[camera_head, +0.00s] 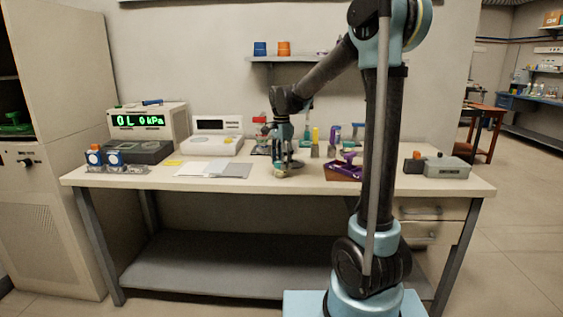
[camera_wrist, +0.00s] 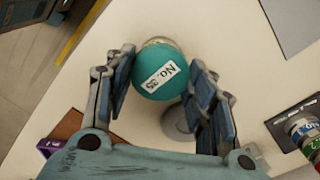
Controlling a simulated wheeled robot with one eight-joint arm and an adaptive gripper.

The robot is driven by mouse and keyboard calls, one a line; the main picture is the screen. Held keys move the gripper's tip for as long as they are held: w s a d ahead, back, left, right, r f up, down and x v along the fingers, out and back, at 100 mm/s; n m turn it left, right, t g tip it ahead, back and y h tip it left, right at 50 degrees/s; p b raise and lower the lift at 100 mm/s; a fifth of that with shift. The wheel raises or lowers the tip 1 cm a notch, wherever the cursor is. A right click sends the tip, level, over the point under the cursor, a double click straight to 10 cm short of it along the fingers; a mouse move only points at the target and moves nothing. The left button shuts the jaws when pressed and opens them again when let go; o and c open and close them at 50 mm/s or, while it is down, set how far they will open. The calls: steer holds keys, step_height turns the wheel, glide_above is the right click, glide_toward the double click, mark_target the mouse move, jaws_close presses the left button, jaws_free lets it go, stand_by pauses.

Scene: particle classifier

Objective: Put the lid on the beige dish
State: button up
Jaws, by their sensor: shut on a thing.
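My gripper (camera_wrist: 162,82) is shut on a round teal piece (camera_wrist: 150,90) with a white label reading "No. 35". A pale, glassy rim (camera_wrist: 160,42) shows just beyond the teal piece; its full shape is hidden. A grey round disc (camera_wrist: 178,122) lies on the table beside the held piece, partly hidden by the right finger. I cannot tell for sure which of these is the lid or the beige dish. In the head view my gripper (camera_head: 281,168) points down, low over the middle of the table, with a small pale round thing at its tips.
The table (camera_head: 130,180) has a flat grey sheet (camera_head: 233,170) left of my gripper.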

steer(key=o, duration=1)
steer(key=shift+o, duration=0.2)
